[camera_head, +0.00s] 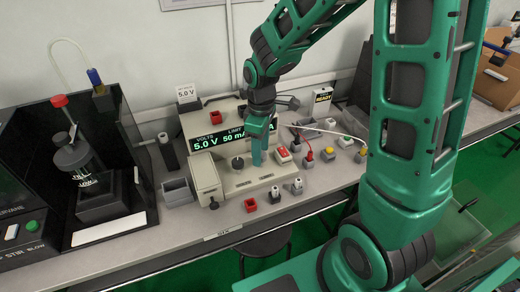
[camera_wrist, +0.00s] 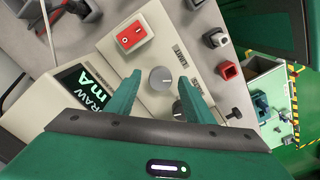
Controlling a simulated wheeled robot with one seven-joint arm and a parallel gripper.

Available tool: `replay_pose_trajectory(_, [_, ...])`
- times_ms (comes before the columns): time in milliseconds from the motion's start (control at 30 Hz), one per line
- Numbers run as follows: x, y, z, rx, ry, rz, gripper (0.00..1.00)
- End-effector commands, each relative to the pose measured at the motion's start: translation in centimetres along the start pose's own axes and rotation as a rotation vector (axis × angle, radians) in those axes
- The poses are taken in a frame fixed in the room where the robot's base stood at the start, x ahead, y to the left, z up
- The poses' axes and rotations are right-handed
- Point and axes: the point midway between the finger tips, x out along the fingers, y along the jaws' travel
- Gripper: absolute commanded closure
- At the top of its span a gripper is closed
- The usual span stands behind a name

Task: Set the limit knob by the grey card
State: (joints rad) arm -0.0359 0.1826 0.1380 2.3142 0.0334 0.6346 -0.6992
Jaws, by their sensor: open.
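The cream power supply (camera_head: 232,183) stands on the bench; its green display (camera_head: 235,135) reads 5.0 V under VOLTS and 50 mA under LIMIT. The grey limit knob (camera_wrist: 160,77) lies between my open fingertips (camera_wrist: 160,84) in the wrist view, with a gap on each side. In the head view my gripper (camera_head: 257,158) points down at the panel and hides that knob. A second knob (camera_wrist: 178,109), partly covered by my right finger, also shows in the head view (camera_head: 238,163). A small pale card (camera_head: 187,93) behind the supply reads 5.0 V; its small upper print is unreadable.
A red rocker switch (camera_wrist: 133,37) is close beside the limit knob. A READY sign (camera_head: 322,95) stands behind several leads and coloured plugs. A grey open box (camera_head: 177,191) and a black stirrer enclosure (camera_head: 110,190) are to the left.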

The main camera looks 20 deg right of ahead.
Motion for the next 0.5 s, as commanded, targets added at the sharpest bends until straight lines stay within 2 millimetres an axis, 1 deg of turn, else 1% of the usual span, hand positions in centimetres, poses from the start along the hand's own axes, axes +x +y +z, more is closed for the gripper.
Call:
replay_pose_trajectory(300, [0.23,0.01,-0.02,0.0,0.001,0.001,0.52])
replay_pose_trajectory(467, [0.21,0.02,-0.03,0.0,0.001,0.001,0.9])
replay_pose_trajectory(500, [0.21,0.03,-0.03,0.0,0.001,0.001,0.93])
